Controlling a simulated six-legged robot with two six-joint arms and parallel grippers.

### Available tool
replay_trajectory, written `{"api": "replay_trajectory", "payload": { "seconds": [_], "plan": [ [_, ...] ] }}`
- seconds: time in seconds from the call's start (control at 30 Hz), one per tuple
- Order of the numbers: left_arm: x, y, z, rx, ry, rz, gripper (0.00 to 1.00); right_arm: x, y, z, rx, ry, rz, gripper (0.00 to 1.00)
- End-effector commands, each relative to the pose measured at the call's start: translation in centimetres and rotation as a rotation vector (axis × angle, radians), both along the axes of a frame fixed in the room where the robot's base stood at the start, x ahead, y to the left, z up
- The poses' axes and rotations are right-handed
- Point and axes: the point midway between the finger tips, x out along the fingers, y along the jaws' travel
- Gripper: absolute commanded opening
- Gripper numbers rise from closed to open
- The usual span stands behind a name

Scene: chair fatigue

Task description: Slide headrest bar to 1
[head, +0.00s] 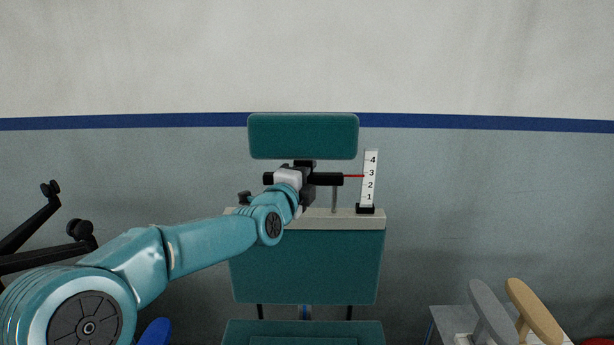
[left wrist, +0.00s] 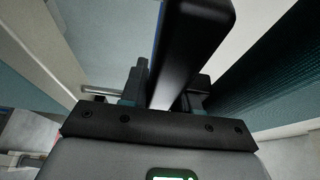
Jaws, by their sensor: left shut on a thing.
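The teal headrest (head: 304,136) stands above the chair back (head: 306,265). The black horizontal headrest bar (head: 328,179) is below the headrest, with a red pointer (head: 354,176) at its right end. The pointer reaches an upright white scale (head: 369,190) marked 1 to 4 and lies between 2 and 3, nearer 3. My left gripper (head: 308,181) is shut on the bar near its middle and hides part of it. In the left wrist view the dark bar (left wrist: 193,45) runs between the fingers (left wrist: 163,98). My right gripper is not in view.
A metal post (head: 334,197) rises from the pale top (head: 320,222) of the chair back. The scale stands on a small black base (head: 365,209). Grey and tan padded pieces (head: 533,312) are at the lower right. Black jointed parts (head: 48,235) are at the left.

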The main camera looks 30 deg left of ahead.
Motion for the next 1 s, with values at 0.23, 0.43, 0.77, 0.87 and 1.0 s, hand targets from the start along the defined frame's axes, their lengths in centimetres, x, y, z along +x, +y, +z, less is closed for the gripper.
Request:
{"api": "replay_trajectory", "payload": {
  "seconds": [0.23, 0.43, 0.77, 0.87, 1.0],
  "plan": [
    [0.0, 0.0, -5.7, -0.002, 0.008, 0.001, 0.0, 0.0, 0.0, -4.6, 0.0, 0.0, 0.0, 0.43],
    [0.0, 0.0, -6.2, -0.003, 0.01, 0.0, 0.0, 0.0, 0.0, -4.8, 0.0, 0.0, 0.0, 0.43],
    [0.0, 0.0, -6.3, -0.003, 0.013, -0.001, 0.51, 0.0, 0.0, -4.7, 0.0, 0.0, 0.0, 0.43],
    [0.0, 0.0, -6.2, -0.002, 0.011, 0.0, 0.51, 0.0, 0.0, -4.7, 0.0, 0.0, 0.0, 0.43],
    [0.0, 0.0, -6.1, -0.002, 0.009, 0.0, 0.51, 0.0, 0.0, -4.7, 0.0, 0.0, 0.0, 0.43]
  ]
}}
